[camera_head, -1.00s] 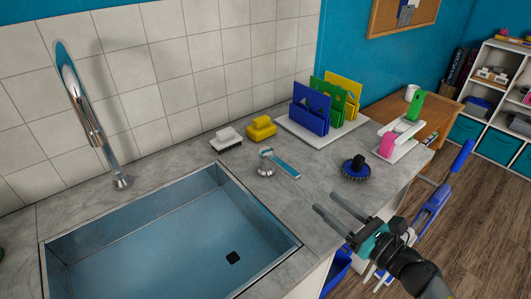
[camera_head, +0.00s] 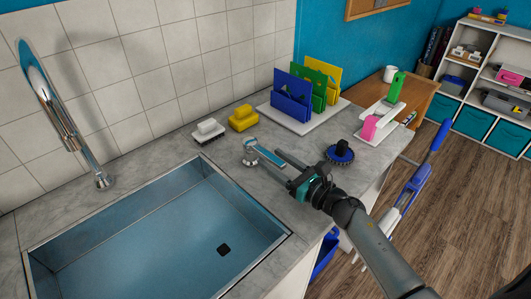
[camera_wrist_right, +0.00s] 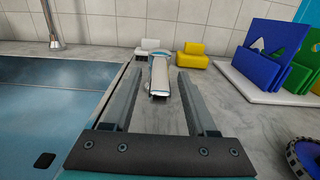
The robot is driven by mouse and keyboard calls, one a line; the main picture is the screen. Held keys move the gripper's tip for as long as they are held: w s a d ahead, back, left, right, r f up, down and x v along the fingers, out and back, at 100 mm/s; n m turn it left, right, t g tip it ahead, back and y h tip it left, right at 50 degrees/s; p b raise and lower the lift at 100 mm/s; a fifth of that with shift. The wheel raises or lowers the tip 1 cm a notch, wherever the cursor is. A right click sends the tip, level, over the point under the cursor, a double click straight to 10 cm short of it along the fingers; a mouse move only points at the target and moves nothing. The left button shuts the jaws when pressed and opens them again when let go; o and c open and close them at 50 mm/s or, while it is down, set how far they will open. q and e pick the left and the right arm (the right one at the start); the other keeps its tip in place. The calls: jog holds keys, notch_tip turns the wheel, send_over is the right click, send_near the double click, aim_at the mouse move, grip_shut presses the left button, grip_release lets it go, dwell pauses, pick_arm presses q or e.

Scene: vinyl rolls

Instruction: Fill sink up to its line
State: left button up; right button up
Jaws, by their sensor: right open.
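The steel sink (camera_head: 262,256) is set in the grey counter, with a dark drain (camera_head: 223,250) in its blue-looking floor. No water surface can be made out for sure, and I cannot clearly make out a fill line. The tall chrome faucet (camera_head: 62,125) stands behind the sink; no stream shows at its spout. A lever with a round metal base and blue-and-white handle (camera_head: 262,152) sits on the counter right of the sink. My right gripper (camera_head: 270,157) is open at the lever. In the wrist view the handle (camera_wrist_right: 160,75) lies between and ahead of the fingers, apparently not clamped. My left gripper is not in view.
A white brush (camera_head: 208,130) and a yellow sponge-like block (camera_head: 243,118) lie behind the lever. A round blue brush (camera_head: 340,152) lies to its right. A rack (camera_head: 310,120) of blue, green and yellow holders stands farther back. The tiled wall bounds the counter.

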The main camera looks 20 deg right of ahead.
aim_at(255, 147)
jog(key=shift+x, duration=1.85)
grip_shut()
